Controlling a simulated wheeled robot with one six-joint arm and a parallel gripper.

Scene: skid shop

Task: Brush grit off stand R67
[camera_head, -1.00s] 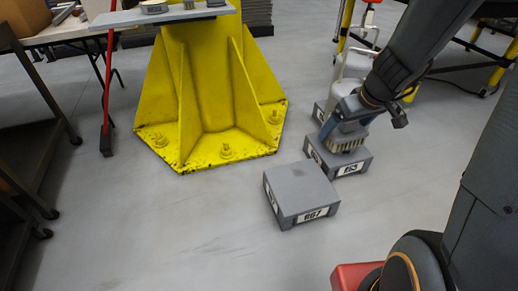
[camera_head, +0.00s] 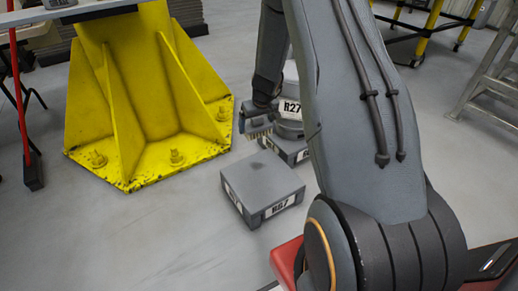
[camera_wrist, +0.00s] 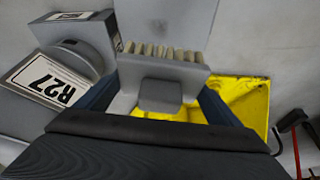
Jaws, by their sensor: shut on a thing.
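Stand R67 (camera_head: 268,182) is a low grey block on the floor, with a darker smudge on its top. My gripper (camera_head: 254,114) is shut on a brush (camera_head: 258,132) with pale bristles pointing down. The brush is just behind the far edge of stand R67 in the head view; I cannot tell whether it touches anything. In the wrist view, the brush (camera_wrist: 160,72) sits between the blue fingers, bristles toward a grey slab beyond. My arm hides part of the space to the right of the stand.
A grey stand (camera_head: 280,147) behind R67 bears a thing labelled R27 (camera_head: 291,106), close to my gripper. A yellow column base (camera_head: 150,120) with bolts stands at left, beside a red pole (camera_head: 18,90). The floor in front of R67 is clear.

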